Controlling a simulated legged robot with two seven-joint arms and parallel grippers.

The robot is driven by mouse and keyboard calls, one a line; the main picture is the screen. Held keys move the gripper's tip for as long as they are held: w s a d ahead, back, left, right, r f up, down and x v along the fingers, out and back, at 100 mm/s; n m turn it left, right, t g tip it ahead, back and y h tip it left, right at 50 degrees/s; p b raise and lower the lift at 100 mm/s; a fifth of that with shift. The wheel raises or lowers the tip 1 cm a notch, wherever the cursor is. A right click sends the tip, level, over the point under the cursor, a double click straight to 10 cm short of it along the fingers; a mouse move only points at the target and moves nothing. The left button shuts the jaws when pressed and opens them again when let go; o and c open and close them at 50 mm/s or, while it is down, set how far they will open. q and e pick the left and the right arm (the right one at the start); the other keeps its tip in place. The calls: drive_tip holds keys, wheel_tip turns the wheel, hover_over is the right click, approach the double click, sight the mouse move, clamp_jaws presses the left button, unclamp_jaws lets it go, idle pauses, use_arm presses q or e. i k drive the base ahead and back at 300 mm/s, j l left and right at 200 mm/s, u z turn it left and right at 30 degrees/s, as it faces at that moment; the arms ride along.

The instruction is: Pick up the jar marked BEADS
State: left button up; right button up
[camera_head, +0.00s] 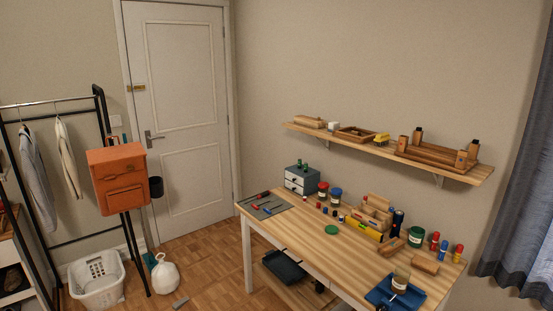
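No label reading BEADS can be made out at this size. Several jars stand on the wooden desk (308,234). Two small jars, one dark with a red lid (323,190) and one blue with a red lid (336,195), are near the back left. A green jar (416,238) stands at the back right. A brownish jar (400,281) stands at the blue tray (383,293) near the front right. I cannot tell which is the marked one. Neither of my grippers can be made out in the view.
A small drawer box (301,180), a grey mat with tools (264,207), a wooden organizer (371,217) and several bottles (435,242) crowd the desk. A wall shelf (455,173) hangs above. A white bag (165,275) and laundry basket (98,283) stand on the floor at left.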

sight(402, 276)
drive_tip(key=i+z, duration=0.55)
drive_tip(key=z, duration=0.15)
drive_tip(key=i+j+z, duration=0.2)
drive_tip(key=z, duration=0.15)
drive_tip(key=i, duration=0.05)
